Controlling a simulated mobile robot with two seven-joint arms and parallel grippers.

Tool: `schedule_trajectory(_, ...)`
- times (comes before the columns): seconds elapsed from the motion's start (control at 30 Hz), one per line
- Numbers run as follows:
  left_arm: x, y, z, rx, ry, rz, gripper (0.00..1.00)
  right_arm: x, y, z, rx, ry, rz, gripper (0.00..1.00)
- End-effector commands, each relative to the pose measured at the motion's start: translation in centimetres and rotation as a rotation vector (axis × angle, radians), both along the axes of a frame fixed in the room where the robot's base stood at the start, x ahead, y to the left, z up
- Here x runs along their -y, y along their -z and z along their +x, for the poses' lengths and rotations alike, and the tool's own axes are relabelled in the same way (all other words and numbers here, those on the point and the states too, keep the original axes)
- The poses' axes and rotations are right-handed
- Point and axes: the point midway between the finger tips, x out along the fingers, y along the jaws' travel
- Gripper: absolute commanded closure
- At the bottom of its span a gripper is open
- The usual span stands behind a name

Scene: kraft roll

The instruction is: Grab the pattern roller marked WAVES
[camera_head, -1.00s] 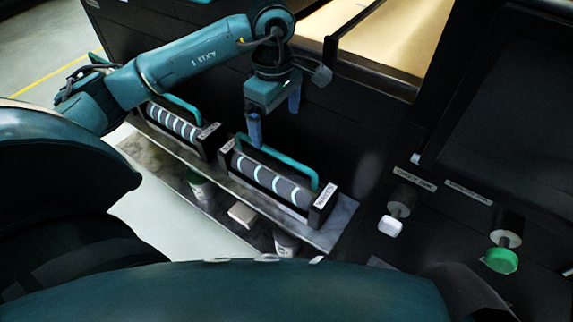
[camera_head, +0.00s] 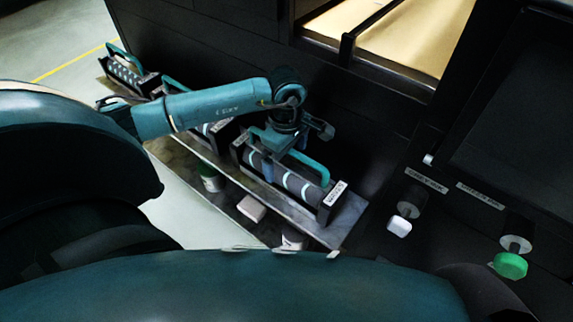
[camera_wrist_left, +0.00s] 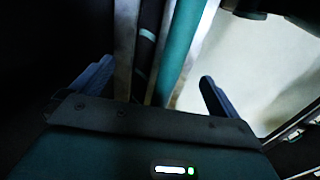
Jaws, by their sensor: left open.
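The pattern roller (camera_head: 292,182) is a dark cylinder with pale bands in a black cradle under a teal handle (camera_head: 308,166). Its white end label (camera_head: 335,193) is small and blurred but appears to read WAVES. It rests at the near right end of a shelf. My left gripper (camera_head: 284,155) is open, just above the roller and at its handle. In the left wrist view, the teal handle (camera_wrist_left: 180,45) runs between the spread fingers of the left gripper (camera_wrist_left: 152,85), apparently unheld; the roller shows beside it. My right gripper is not in view.
More rollers stand farther left on the shelf (camera_head: 318,236), one at the far end (camera_head: 125,74) and one partly behind my arm. The dark machine wall rises behind. A white knob (camera_head: 398,227) and a green knob (camera_head: 510,265) stick out at right.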

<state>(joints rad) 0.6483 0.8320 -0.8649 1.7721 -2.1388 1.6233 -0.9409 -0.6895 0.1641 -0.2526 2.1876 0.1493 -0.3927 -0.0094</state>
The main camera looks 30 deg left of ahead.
Motion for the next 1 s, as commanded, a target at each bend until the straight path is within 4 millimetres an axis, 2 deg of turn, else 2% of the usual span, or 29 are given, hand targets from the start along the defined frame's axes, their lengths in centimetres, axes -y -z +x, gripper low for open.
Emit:
schedule_trajectory(0.23,-0.01,0.13,0.02,0.001,0.0,0.0,0.01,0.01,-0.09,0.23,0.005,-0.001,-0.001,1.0)
schedule_trajectory(1.0,-0.02,0.07,0.02,0.0,0.0,0.0,0.64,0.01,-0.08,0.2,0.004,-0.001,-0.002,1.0)
